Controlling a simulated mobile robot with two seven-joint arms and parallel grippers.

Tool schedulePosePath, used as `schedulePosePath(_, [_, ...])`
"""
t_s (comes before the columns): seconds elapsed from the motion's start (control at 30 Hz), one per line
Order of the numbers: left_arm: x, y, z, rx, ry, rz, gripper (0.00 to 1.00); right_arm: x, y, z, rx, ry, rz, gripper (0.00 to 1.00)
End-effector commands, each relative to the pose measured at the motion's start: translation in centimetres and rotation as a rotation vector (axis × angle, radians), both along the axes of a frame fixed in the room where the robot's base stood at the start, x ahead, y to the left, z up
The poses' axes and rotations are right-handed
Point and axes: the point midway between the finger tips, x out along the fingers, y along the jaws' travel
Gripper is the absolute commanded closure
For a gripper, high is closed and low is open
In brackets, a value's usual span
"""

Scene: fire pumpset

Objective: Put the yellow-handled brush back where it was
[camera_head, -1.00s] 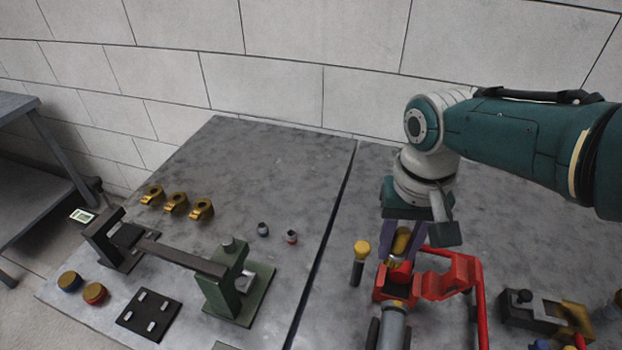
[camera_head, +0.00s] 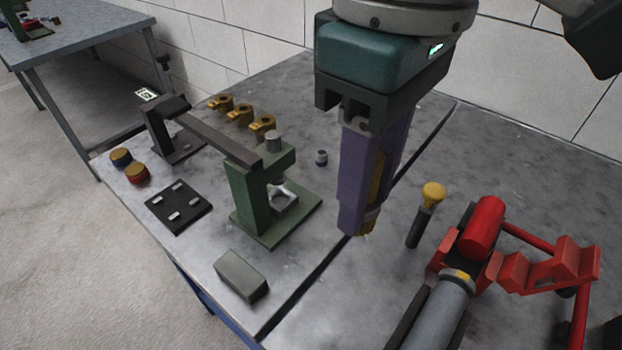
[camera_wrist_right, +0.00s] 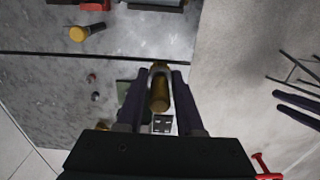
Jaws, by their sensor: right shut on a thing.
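A tool with a yellow knob and dark shaft (camera_head: 427,205), possibly the yellow-handled brush, stands on the bench left of the red fixture; it also shows in the wrist view (camera_wrist_right: 85,31). My right gripper (camera_head: 360,232) is above the bench near the seam, left of that tool. Its purple fingers are shut on a brass-yellow cylinder (camera_wrist_right: 159,94) with a grey collar, partly hidden by the fingers. I cannot tell whether this is the brush's handle. My left gripper's purple fingers (camera_wrist_right: 279,101) show at the right edge of the wrist view, apart and empty over the floor.
The red fixture (camera_head: 575,262) with a grey cylinder stands at right. A green press (camera_head: 252,205), black plate (camera_head: 178,206), grey block (camera_head: 241,275) and several brass clamps (camera_head: 240,115) occupy the left bench. Bare bench lies between the block and the seam.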

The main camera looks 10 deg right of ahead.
Motion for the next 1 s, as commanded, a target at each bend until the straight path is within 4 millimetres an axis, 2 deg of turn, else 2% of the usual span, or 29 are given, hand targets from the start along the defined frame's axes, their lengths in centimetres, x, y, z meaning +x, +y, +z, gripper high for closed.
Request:
schedulePosePath(0.17, [0.0,0.1,-2.6,0.002,-0.001,0.0,0.5,-0.4,0.0,-4.0,0.002,0.006,0.013,1.0])
schedulePosePath(0.5, [0.0,0.1,-3.9,0.002,0.0,0.0,0.5,-0.3,-0.1,-13.3,-0.001,0.003,0.011,1.0])
schedulePosePath(0.6, [0.0,0.1,-4.3,0.002,0.0,0.001,0.5,-0.3,-0.1,-15.0,-0.001,0.0,0.011,1.0])
schedulePosePath(0.77, [0.0,0.0,-4.5,0.001,0.0,0.001,0.5,-0.2,0.0,-16.3,0.001,-0.001,0.012,1.0])
schedulePosePath(1.0, [0.0,-0.1,-5.4,-0.006,0.0,0.005,0.5,-0.2,0.0,-19.6,0.0,-0.001,0.011,1.0])
